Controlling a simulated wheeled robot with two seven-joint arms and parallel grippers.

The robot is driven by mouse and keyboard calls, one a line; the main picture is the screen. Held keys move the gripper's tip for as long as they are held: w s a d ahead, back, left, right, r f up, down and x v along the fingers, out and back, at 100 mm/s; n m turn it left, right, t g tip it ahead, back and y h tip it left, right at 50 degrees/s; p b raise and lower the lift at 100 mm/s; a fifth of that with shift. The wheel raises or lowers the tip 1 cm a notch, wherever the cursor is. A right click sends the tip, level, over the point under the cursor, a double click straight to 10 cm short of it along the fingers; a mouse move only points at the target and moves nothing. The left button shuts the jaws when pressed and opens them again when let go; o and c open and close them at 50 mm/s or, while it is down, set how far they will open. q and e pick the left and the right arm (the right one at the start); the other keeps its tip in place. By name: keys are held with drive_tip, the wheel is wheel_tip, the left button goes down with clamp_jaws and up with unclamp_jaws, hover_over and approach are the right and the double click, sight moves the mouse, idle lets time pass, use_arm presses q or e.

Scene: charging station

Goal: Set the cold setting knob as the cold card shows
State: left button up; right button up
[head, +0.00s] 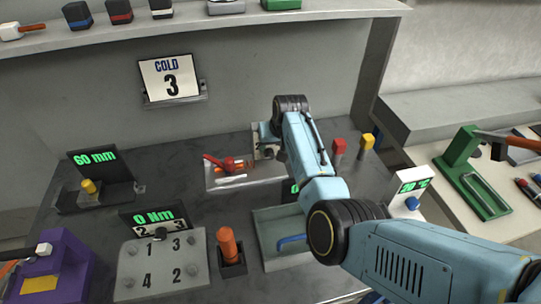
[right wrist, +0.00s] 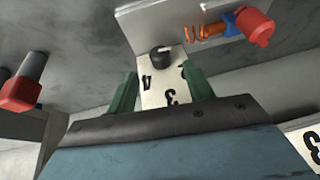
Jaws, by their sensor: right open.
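The cold card (head: 172,80) on the back wall reads COLD 3. The cold setting knob (right wrist: 160,55) is black and round, with a light mark on its top toward the upper right in the right wrist view. It sits at the edge of a white number plate (right wrist: 158,99), where a 4 and a 3 show; another numeral is partly hidden by a finger. My right gripper (right wrist: 160,75) is open, its green fingers apart on either side of the plate, with the knob just beyond their tips. In the head view my right arm mostly hides this spot. My left gripper is out of view.
A tray with a red valve (head: 229,164) stands left of my right arm. Red and yellow blocks (head: 339,146) stand to its right. A shelf (head: 205,30) crosses above.

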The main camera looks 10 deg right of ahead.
sight(271, 153)
drive_tip(key=b+x, duration=0.2)
drive_tip(key=x, duration=0.3)
drive_tip(key=shift+w+f, duration=0.1)
drive_tip(key=shift+f, duration=0.1)
drive_tip(key=shift+w+f+b, duration=0.1)
drive_tip(key=shift+f+b, duration=0.15)
drive_tip(key=shift+b, duration=0.15)
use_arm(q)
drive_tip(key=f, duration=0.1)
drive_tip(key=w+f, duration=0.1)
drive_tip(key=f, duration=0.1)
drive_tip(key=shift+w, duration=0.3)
use_arm(e)
drive_tip(key=shift+c, duration=0.3)
drive_tip(key=c, duration=0.9)
